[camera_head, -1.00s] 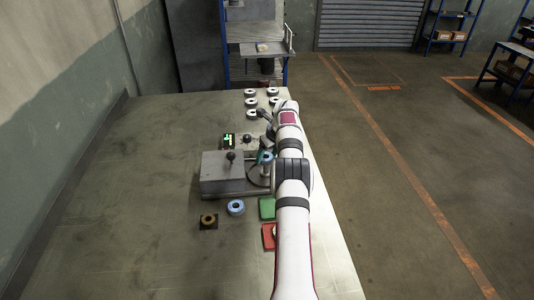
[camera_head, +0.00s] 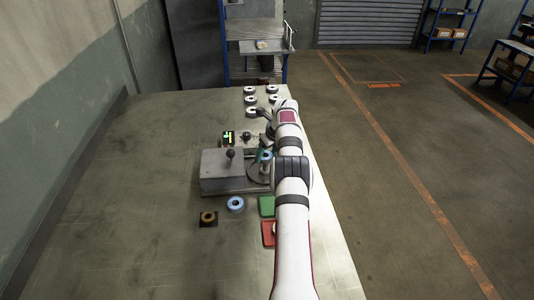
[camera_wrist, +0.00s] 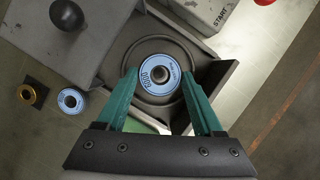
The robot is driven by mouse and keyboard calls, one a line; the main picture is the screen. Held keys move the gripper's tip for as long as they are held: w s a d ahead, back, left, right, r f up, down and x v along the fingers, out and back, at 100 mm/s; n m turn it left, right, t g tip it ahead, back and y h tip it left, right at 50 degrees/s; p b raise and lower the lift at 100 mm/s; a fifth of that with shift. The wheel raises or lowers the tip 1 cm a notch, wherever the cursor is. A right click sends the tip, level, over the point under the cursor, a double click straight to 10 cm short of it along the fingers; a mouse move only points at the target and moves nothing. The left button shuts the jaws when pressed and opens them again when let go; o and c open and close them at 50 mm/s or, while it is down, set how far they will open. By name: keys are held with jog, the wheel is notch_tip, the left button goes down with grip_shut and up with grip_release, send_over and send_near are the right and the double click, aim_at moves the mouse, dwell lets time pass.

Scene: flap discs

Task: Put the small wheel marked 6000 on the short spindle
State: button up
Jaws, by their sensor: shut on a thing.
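The small blue wheel marked 6000 (camera_wrist: 147,82) is between the green fingertips of my gripper (camera_wrist: 161,80), which is shut on it. It lies face up over the round grey dish (camera_wrist: 126,42). A dark round core with a paler tip shows at the wheel's centre. I cannot tell whether the wheel is around the spindle or just above it. In the head view the wheel (camera_head: 266,155) shows beside my arm, at the right end of the grey machine. Most of my gripper (camera_head: 267,151) is hidden there.
A grey block with a black ball knob (camera_wrist: 66,14) stands left of the dish. A second blue wheel (camera_wrist: 70,100) and a brass ring on a dark square (camera_wrist: 32,94) lie on the bench. A START box (camera_wrist: 198,12) is close behind. Several pale wheels (camera_head: 250,101) stand farther back.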

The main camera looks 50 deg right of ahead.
aim_at(267, 171)
jog(key=shift+f, duration=0.95)
jog(key=shift+f, duration=1.35)
jog(key=o, duration=1.4)
jog(key=shift+o, duration=0.2)
notch_tip(267, 171, up, 8)
jog(key=shift+f, duration=0.25)
